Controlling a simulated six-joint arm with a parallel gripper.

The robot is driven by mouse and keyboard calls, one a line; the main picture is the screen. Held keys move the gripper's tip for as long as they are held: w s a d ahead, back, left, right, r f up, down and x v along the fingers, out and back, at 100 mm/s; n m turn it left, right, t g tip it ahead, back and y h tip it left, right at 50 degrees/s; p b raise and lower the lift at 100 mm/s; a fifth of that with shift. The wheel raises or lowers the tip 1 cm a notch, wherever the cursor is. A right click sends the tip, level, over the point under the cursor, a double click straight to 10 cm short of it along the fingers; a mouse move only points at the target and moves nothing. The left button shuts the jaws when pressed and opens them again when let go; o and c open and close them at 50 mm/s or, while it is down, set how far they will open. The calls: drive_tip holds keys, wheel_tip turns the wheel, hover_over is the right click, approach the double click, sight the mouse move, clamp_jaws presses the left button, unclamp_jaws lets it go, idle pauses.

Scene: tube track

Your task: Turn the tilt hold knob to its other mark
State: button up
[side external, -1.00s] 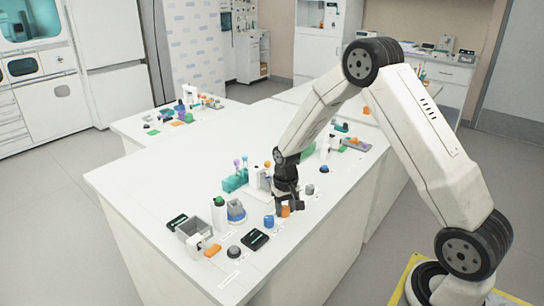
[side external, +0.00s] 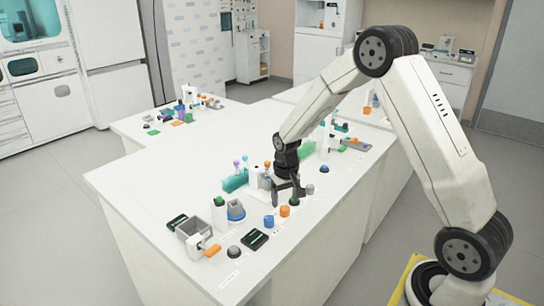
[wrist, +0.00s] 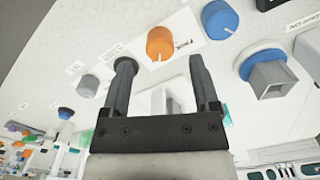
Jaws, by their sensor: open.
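An orange knob (side external: 285,211) stands upright on the white worktop, with a blue knob (side external: 269,222) beside it and a grey knob (side external: 310,189) on the other side. I cannot read which one is labelled tilt hold. In the wrist view the orange knob (wrist: 160,42) sits just past my fingertips, on a white label plate with a small dark mark beside it. The blue knob (wrist: 220,18) and grey knob (wrist: 88,86) also show there. My gripper (side external: 290,200) is open and empty, above and behind the orange knob; its fingers (wrist: 161,62) touch no knob.
A blue round holder with a grey square socket (wrist: 265,72) stands near the blue knob. A teal tube rack (side external: 235,181), grey bin (side external: 196,236), black pad (side external: 255,239) and dark dome button (side external: 234,252) stand around.

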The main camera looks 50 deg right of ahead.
sight(285, 208)
drive_tip(key=shift+r, duration=2)
drive_tip(key=s+a+r+n+t, duration=0.2)
drive_tip(key=s+a+n, duration=0.3)
drive_tip(key=s+a, duration=0.6)
drive_tip(key=s, duration=0.4)
drive_tip(key=shift+r+t, duration=0.2)
drive_tip(key=shift+t, duration=0.1)
